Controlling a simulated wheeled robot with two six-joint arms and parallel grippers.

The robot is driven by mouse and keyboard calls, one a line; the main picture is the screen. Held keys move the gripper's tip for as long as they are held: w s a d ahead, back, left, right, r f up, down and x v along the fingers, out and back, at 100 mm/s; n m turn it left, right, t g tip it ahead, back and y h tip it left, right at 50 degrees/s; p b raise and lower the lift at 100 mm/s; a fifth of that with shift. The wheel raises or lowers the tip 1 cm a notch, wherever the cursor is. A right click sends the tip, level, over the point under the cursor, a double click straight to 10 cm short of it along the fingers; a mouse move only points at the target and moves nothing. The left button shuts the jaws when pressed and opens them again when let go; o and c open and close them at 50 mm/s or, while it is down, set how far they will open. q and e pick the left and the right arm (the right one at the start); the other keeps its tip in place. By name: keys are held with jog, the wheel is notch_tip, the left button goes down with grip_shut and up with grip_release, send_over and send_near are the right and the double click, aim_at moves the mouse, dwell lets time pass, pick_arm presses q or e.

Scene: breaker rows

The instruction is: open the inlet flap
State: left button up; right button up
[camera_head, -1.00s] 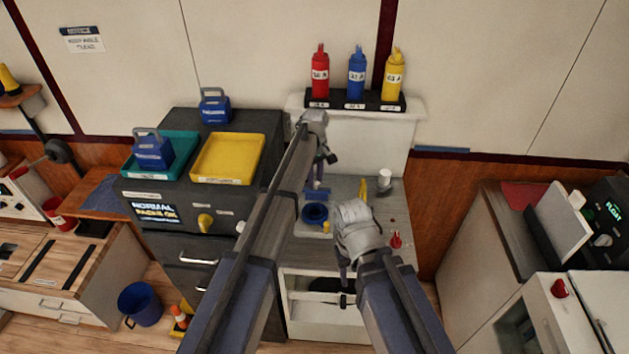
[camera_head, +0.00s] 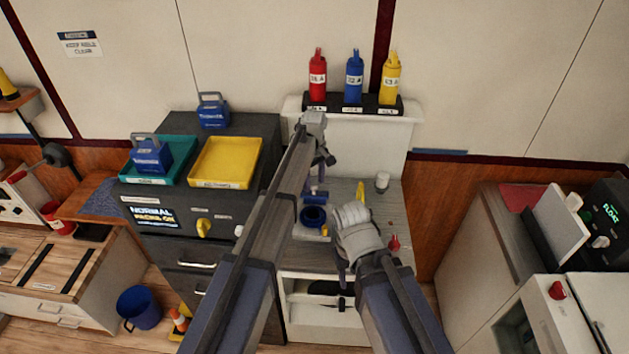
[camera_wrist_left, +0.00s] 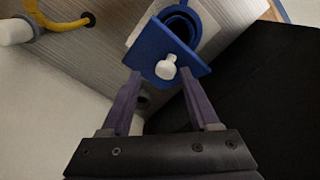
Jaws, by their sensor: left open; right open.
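The inlet flap is a blue plate (camera_wrist_left: 148,53) with a white knob (camera_wrist_left: 166,68), in front of a blue ring (camera_wrist_left: 184,24) in the left wrist view. In the head view the blue ring (camera_head: 313,216) lies on the grey counter, with the blue flap (camera_head: 316,196) just behind it. My left gripper (camera_wrist_left: 162,88) is open, its fingertips near the flap's edge and to either side of the knob; I cannot tell whether they touch. My right gripper (camera_head: 343,283) is open and empty, low in front of the counter.
A yellow curved handle (camera_wrist_left: 62,24) stands near the flap; a white cup (camera_head: 382,181) and small red object (camera_head: 394,242) are on the counter. Red, blue and yellow bottles (camera_head: 354,78) stand behind. A dark cabinet with a yellow tray (camera_head: 225,162) is on the left.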

pick_arm(q)
notch_tip(320, 180, up, 7)
jog(key=p, duration=0.6)
jog(key=shift+r+p, duration=0.1)
jog(key=shift+p, duration=0.2)
pick_arm(e)
notch_tip(320, 180, up, 7)
pick_arm(q)
jog(key=shift+c, duration=0.2)
